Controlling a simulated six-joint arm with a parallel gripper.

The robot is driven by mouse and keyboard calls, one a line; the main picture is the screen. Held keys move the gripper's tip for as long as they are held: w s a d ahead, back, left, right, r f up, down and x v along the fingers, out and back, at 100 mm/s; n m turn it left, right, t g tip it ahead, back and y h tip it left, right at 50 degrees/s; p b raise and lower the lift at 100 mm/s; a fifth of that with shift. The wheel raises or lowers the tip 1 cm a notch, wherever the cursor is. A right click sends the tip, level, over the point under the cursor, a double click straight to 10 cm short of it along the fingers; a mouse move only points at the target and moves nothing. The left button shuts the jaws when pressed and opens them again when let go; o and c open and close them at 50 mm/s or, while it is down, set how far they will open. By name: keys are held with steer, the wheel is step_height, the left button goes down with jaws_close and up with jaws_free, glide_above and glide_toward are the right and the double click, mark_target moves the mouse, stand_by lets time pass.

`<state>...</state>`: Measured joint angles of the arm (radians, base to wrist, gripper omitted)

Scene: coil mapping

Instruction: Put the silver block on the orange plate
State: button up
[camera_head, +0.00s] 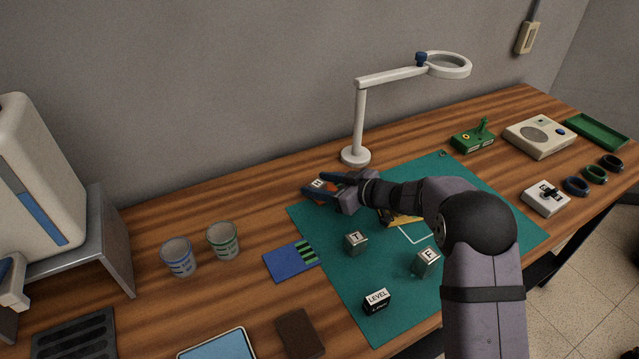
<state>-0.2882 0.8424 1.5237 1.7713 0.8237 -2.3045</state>
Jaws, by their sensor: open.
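A small block with a pale lettered top (318,184) sits at the far left corner of the green mat, between the fingers of my gripper (321,187). My gripper is open around it; I cannot tell whether the fingers touch it. An orange surface (331,187), seemingly the orange plate, shows beside and under the block, partly hidden by the fingers. Two similar grey blocks with pale lettered tops stand on the mat: one marked T (356,242) and one marked F (427,261). Which block is the silver one is hard to tell by colour.
The green mat (337,265) also holds a black LEVEL block (377,301) and a yellow item (403,220) partly hidden by my arm. A magnifier lamp (356,156) stands behind my gripper. Two cups (179,257) (223,241) and a blue card (287,264) lie left.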

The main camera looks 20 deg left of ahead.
steer(key=b+v, duration=0.3)
steer(key=v, duration=0.8)
steer(key=shift+s+d, duration=0.15)
steer(key=shift+d, duration=0.15)
steer(key=shift+r, duration=0.1)
